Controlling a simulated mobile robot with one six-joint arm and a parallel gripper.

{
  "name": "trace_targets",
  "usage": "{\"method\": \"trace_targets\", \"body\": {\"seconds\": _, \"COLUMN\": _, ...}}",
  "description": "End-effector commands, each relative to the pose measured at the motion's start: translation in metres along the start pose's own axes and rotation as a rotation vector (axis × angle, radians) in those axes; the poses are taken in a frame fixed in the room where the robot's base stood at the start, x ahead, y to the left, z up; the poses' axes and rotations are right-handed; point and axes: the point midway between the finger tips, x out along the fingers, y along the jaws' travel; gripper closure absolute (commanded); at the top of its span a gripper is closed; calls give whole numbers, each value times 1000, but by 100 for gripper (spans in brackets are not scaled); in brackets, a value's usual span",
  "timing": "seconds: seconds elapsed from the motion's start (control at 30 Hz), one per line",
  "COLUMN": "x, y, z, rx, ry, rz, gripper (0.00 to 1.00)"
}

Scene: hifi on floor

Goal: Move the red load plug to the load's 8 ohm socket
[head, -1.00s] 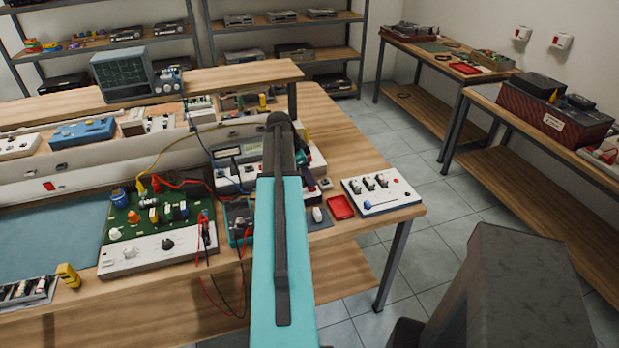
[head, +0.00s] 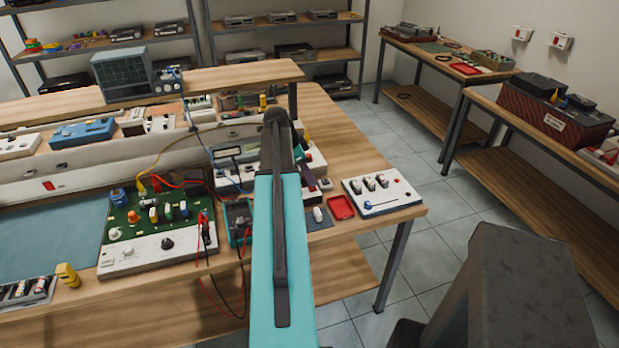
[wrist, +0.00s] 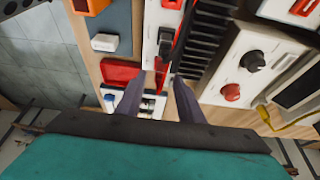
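My gripper (wrist: 158,77) points down over the bench in the wrist view, its two dark fingers apart. A red piece (wrist: 160,70), which looks like the red plug, shows between the fingertips; I cannot tell if they touch it. A red lead (wrist: 181,35) runs beside it. Just beyond is a narrow white panel (wrist: 152,30) with a dark socket and a red part, beside a black finned block (wrist: 205,35) that looks like the load. The 8 ohm marking is not readable. In the head view my arm hides most of this area.
A red tray (head: 341,207) and a white box with several knobs (head: 382,194) stand at the bench's right end. A green circuit board (head: 150,208) with red and black leads lies to the left. A blue-green meter (head: 239,219) stands close to my arm.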

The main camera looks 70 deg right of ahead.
Motion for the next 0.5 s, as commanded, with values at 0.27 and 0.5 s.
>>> {"method": "trace_targets", "body": {"seconds": 0.27, "x": -30, "y": -1, "z": 1, "rx": 0, "ry": 1, "rz": -3, "gripper": 66}}
{"method": "trace_targets", "body": {"seconds": 0.5, "x": -58, "y": -1, "z": 0, "rx": 0, "ry": 0, "rz": -3, "gripper": 66}}
